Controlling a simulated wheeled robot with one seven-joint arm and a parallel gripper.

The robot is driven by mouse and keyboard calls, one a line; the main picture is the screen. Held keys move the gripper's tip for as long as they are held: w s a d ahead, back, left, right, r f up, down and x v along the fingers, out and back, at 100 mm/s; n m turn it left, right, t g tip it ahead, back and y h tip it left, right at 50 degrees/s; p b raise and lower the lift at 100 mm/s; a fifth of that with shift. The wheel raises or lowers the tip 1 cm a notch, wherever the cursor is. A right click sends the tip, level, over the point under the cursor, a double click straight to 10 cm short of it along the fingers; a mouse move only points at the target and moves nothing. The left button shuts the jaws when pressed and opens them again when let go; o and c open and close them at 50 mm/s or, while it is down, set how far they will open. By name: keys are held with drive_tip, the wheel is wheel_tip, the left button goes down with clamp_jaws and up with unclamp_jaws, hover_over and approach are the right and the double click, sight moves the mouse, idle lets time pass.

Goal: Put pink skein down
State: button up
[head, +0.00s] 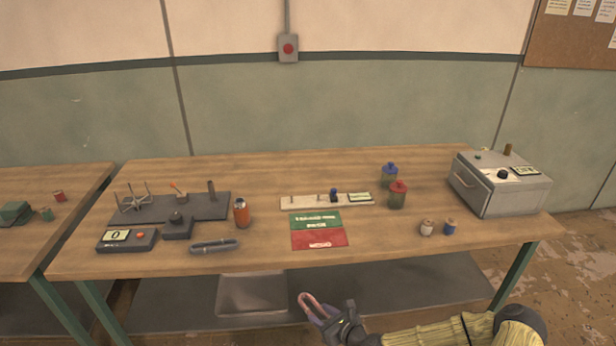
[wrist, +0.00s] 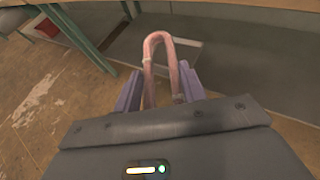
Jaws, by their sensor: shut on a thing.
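The pink skein (head: 311,302) is a looped, pale pink bundle held in the jaws of my gripper (head: 322,316). In the head view it is at the bottom centre, in front of the wooden table (head: 390,249) and apart from its top. In the wrist view the skein (wrist: 162,40) sticks out as a bent loop between the two purple-grey fingers of my gripper (wrist: 161,88). My gripper is shut on it. The lower ends of the skein are hidden by the gripper body.
A grey skein (head: 215,246) lies near the table's front edge. A green and red mat (head: 318,243) lies mid-table. An orange bottle (head: 241,212), a winder (head: 170,207), blue and red jars (head: 397,195), two small spools (head: 427,228) and a metal box (head: 500,184) stand around. Bare wood lies right of the mat.

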drive_tip(key=d+r+m+t+h, duration=0.3)
drive_tip(key=d+r+m+h, duration=0.2)
drive_tip(key=d, duration=0.6)
drive_tip(key=m+h, duration=0.2)
drive_tip(key=h, duration=0.1)
drive_tip(key=shift+s+r+m+h, duration=0.25)
drive_tip(key=shift+r+m+h, duration=0.05)
drive_tip(key=shift+m+h, duration=0.1)
drive_tip(key=shift+d, duration=0.1)
drive_tip(key=s+f, duration=0.4)
drive_tip(key=f, duration=0.1)
drive_tip(key=shift+s+f, duration=0.15)
drive_tip(key=shift+f, duration=0.1)
drive_tip(key=shift+s, duration=0.1)
